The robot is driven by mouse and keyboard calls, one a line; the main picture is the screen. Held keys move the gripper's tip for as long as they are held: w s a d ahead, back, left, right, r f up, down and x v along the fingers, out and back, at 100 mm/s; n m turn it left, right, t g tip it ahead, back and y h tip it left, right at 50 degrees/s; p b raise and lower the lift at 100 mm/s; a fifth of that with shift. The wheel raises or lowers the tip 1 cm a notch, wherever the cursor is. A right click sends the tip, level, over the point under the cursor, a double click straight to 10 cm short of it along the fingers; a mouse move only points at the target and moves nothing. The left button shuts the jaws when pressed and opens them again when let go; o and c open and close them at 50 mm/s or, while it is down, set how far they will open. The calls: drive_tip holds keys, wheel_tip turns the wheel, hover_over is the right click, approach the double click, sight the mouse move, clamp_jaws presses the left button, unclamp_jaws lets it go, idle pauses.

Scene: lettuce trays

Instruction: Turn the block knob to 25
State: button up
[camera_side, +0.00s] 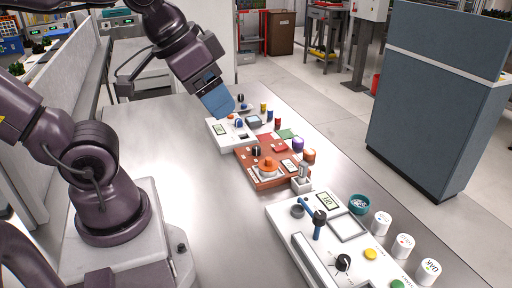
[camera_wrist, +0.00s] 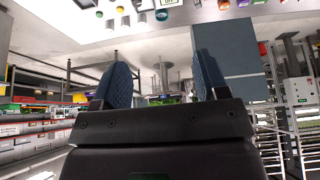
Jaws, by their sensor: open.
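Three panels with knobs and displays stand on the bench. I cannot tell which knob the task calls the block knob. The far white panel (camera_side: 221,143) has a display and a blue knob (camera_side: 239,123). The orange-red panel (camera_side: 244,157) has a black knob (camera_side: 256,151) and a round orange knob (camera_side: 268,165).
Small coloured pieces stand along the right of the other panels. The bench (camera_side: 190,220) is bare at left. A blue-grey cabinet (camera_side: 425,110) stands on the floor behind.

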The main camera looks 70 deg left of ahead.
drive_tip(key=w+a+f+n+g, duration=0.1)
drive_tip(key=w+a+f+g, duration=0.1)
drive_tip(key=w+a+f, duration=0.1)
drive_tip(key=shift+a+f+n, duration=0.1)
drive_tip(key=shift+n, duration=0.2)
drive_tip(key=shift+c, duration=0.6)
drive_tip(key=n+g, duration=0.4)
drive_tip(key=n, duration=2.1)
hover_over(256, 147)
wheel_tip(256, 147, down, 17)
wheel_tip(256, 147, down, 12)
drive_tip(key=shift+f, duration=0.15)
drive_tip(key=c, duration=0.9)
